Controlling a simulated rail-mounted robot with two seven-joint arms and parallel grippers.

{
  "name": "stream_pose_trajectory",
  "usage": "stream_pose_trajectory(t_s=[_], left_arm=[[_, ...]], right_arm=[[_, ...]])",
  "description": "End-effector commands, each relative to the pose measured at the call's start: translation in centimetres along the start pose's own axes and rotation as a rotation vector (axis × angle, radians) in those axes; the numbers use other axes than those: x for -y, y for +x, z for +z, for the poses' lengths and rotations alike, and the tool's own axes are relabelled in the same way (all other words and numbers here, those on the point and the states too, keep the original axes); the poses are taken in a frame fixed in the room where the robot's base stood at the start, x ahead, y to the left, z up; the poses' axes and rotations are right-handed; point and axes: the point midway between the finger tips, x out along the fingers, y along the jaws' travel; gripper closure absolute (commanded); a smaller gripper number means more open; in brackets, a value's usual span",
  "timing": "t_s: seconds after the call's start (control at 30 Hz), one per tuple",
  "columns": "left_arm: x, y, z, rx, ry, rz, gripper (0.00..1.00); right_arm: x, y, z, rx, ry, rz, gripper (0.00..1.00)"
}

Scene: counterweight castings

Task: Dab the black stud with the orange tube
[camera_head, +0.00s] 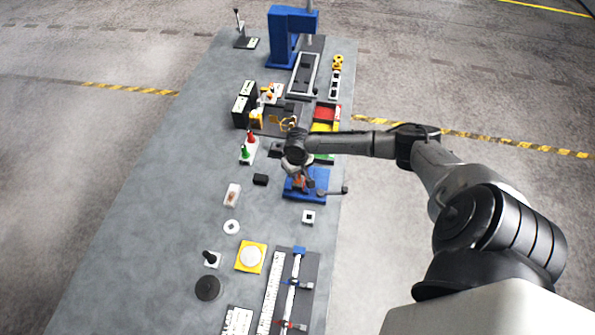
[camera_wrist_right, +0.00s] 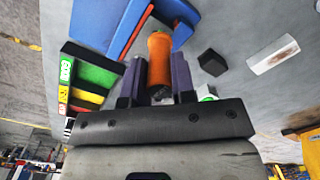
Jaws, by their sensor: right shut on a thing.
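The orange tube (camera_wrist_right: 159,55) stands between the two fingers of my right gripper (camera_wrist_right: 160,75) in the wrist view, and the gripper is shut on it. In the head view my right gripper (camera_head: 298,172) is mostly hidden under its own wrist, above or beside a blue vise-like fixture (camera_head: 313,187); a bit of orange shows there. What looks like the black stud (camera_head: 209,256) stands upright on a small white plate at the lower left, well apart from the gripper. My left gripper is not in view.
A black block (camera_head: 260,179), a white tray (camera_head: 232,195) and a white ring (camera_head: 231,227) lie between the gripper and the stud. A yellow plate with a white disc (camera_head: 251,256) and a dark disc (camera_head: 208,288) are near the stud. The bench's left side is clear.

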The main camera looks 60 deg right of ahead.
Motion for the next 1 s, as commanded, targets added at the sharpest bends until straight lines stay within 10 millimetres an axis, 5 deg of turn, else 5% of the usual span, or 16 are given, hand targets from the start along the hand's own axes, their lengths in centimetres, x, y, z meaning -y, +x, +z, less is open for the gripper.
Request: stream_pose_trajectory(t_s=[1.0], left_arm=[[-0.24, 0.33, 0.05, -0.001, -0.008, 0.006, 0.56]], right_arm=[[-0.01, 0.89, 0.00, 0.000, 0.000, 0.000, 0.95]])
